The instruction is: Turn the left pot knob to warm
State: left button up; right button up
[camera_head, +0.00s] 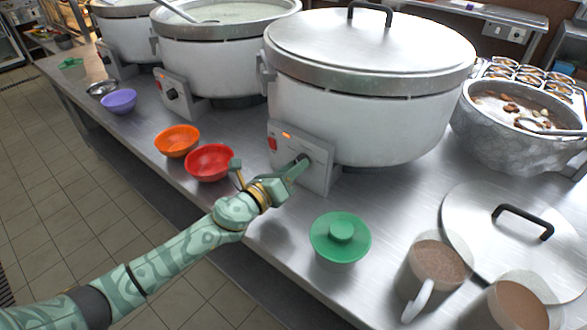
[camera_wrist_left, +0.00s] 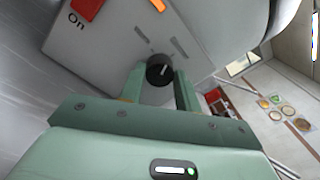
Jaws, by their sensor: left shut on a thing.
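A large white pot (camera_head: 365,110) with a steel lid stands in the middle of the head view. Its control panel (camera_head: 318,152) has a red switch (camera_head: 272,143) and a lit orange light (camera_head: 287,135). My left gripper (camera_head: 299,166) is at this panel, shut on the black knob, which it mostly hides in the head view. In the left wrist view the knob (camera_wrist_left: 159,69) sits between the two fingers, with a short white pointer line. The red switch there is marked "On". Any "warm" label cannot be read. My right gripper is not in view.
Red (camera_head: 210,162) and orange (camera_head: 177,140) bowls lie left of the panel. A green lidded container (camera_head: 340,240), cups (camera_head: 432,270) and a loose steel lid (camera_head: 480,235) are at the right. An open pot (camera_head: 215,60) with another knob panel (camera_head: 178,95) stands further left.

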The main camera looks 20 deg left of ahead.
pick_arm(q)
jog(key=shift+f+n+p, duration=0.1)
jog(key=shift+n+p, duration=0.75)
jog(key=shift+n, duration=3.85)
jog(key=o, duration=1)
jog(key=shift+a, duration=0.1)
jog(key=shift+c, duration=0.2)
jog(key=p+v, duration=0.1)
jog(key=v, duration=1.5)
jog(key=shift+s+f+p, duration=0.25)
jog(key=shift+f+p, duration=0.05)
jog(key=shift+p, duration=0.1)
